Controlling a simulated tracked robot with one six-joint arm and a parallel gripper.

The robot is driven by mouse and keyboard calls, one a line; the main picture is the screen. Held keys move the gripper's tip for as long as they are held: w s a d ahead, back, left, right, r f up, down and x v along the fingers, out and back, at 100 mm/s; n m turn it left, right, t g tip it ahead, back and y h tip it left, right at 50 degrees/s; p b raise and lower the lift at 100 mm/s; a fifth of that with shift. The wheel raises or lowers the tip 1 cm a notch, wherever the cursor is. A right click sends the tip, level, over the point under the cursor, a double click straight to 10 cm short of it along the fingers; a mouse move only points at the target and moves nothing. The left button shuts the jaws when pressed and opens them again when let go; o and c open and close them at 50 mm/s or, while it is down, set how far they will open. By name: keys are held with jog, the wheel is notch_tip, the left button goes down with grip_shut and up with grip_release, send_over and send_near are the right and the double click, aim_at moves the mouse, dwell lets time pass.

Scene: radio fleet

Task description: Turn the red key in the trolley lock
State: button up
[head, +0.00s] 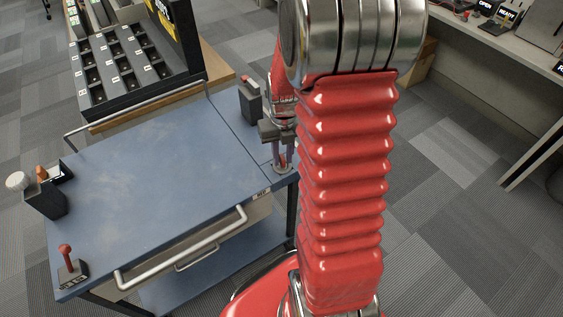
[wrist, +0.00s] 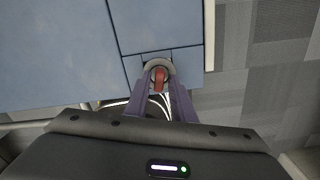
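The red key (wrist: 160,77) stands in a round grey lock (wrist: 149,66) at the corner of the blue trolley top (head: 160,165). In the head view, the key (head: 283,161) shows small between my fingertips, partly hidden by them. My gripper (wrist: 160,85) reaches down over the lock, with one purple finger on each side of the key. The fingers look slightly apart, with a narrow gap beside the key. Any light contact is too small to make out. My gripper (head: 282,158) also shows in the head view, beside my red arm.
A dark box (head: 250,103) stands on the trolley close to my gripper. A red-knobbed lever (head: 68,258) and a dark holder (head: 45,199) are at the left end. A compartmented rack (head: 125,65) is at the back. The trolley's middle is clear.

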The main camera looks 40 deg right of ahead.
jog(key=shift+o, duration=1)
notch_tip(320, 180, up, 14)
jog(key=shift+f, duration=0.15)
dwell(0.4)
